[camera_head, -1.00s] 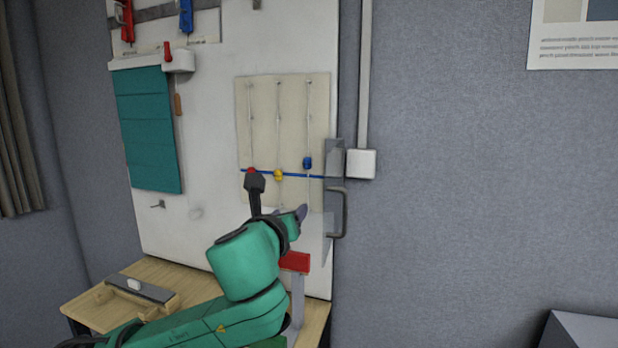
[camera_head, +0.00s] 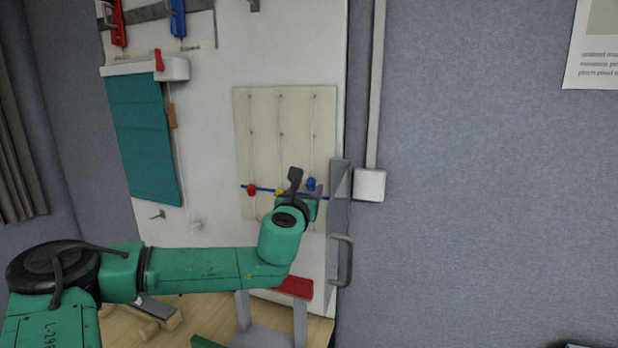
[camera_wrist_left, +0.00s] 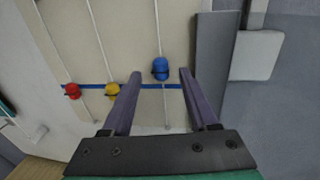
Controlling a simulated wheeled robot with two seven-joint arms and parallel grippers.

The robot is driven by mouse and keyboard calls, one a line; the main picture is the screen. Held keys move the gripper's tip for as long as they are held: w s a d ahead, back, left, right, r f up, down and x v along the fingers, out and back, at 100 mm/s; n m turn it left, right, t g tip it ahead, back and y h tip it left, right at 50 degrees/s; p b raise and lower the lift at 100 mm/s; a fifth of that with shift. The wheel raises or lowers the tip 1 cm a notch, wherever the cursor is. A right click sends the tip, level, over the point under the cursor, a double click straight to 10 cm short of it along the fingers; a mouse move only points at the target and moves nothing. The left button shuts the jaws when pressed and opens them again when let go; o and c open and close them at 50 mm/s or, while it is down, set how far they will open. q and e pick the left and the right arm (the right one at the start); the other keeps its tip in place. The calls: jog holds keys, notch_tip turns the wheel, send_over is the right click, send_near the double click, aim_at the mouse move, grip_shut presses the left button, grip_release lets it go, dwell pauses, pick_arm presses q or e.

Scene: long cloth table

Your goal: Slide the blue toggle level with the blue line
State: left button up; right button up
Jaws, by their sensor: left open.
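The blue toggle (camera_head: 311,184) sits on the rightmost vertical cord of the cream panel. In the left wrist view the blue toggle (camera_wrist_left: 160,68) is a little above the blue line (camera_wrist_left: 88,85). The blue line also shows in the head view (camera_head: 264,189). My left gripper (camera_wrist_left: 160,73) is open, with one purple finger on each side of the blue toggle and visible gaps between. In the head view my left gripper (camera_head: 314,192) is beside the toggle, its fingers mostly hidden by the wrist. My right gripper is not in view.
A red toggle (camera_head: 251,190) and a yellow toggle (camera_head: 280,192) sit at the line on the other cords. A grey upright plate with a handle (camera_head: 345,261) stands close right of my gripper. A wooden table (camera_head: 180,310) is below.

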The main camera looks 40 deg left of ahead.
aim_at(310, 185)
pick_arm(q)
jog(key=shift+x, duration=1.55)
jog(key=shift+s+d, duration=0.1)
jog(key=c, duration=0.5)
grip_shut()
